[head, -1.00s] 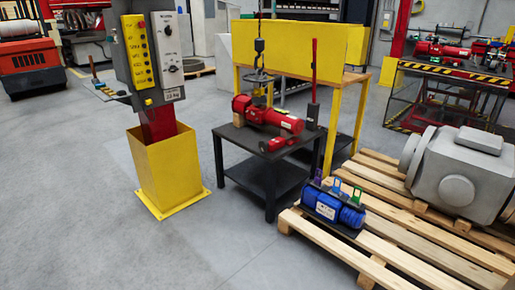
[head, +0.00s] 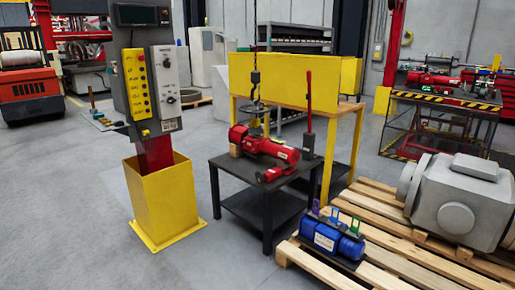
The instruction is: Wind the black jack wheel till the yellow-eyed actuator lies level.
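A red actuator (head: 270,147) lies on a black table (head: 228,166) in the middle of the head view. A dark handwheel (head: 256,106) sits above its left part, with something yellow beneath it. This may be the jack wheel and the yellow eye, but they are too small to be sure. A hook (head: 255,78) on a line hangs just over the wheel. A wooden block (head: 235,151) is by the actuator's left end. Whether the actuator is level is hard to tell. Neither of my grippers is in view.
A control console (head: 148,85) on a yellow base stands left of the table. A blue unit (head: 330,238) with coloured tabs and a big grey housing (head: 457,197) sit on wooden pallets (head: 312,262) at right. A yellow panel (head: 285,80) stands behind. The floor front left is clear.

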